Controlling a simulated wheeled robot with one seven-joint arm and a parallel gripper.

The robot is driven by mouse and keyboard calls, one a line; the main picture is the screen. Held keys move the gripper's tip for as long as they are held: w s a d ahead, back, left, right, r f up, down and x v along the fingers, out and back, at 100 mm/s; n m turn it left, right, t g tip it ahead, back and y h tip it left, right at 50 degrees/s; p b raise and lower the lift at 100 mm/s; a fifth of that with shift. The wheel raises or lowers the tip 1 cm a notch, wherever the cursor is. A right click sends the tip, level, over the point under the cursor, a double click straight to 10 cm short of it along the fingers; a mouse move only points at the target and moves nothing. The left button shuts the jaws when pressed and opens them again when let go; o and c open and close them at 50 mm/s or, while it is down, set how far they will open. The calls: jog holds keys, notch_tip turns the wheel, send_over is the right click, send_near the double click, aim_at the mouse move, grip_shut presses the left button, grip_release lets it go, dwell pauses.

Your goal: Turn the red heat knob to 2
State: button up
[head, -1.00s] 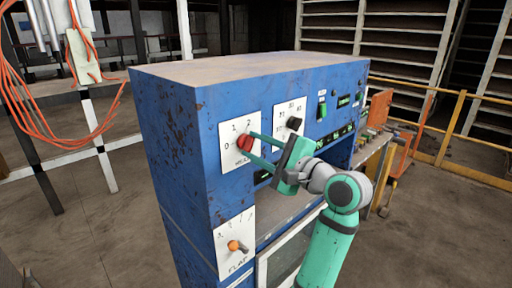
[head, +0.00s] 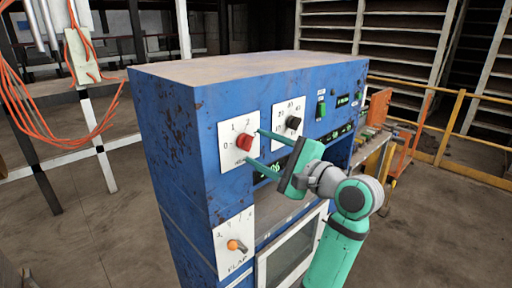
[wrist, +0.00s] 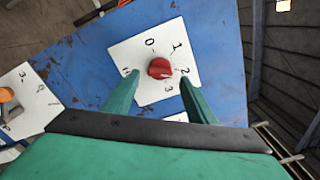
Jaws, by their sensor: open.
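The red heat knob (head: 244,142) is on a white dial plate (head: 227,155) on the blue cabinet's front. In the wrist view the red knob (wrist: 159,68) sits among the marks 0, 1 and 2. Its ridge seems to lie roughly towards the 2 mark, but the exact pointing is hard to tell. My gripper (head: 253,146) is open and empty, in front of the plate, with its green fingers spread apart. In the wrist view the gripper (wrist: 158,79) has one finger to each side of the knob, with gaps between them.
A black knob (head: 293,123) on another white plate is to the right. An orange knob (head: 236,245) on the FLAP plate is below. A green switch (head: 321,107) and lit displays are farther right on the blue cabinet (head: 180,130).

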jog(key=v, duration=0.8)
jog(key=shift+s+d, duration=0.2)
jog(key=shift+s, duration=0.05)
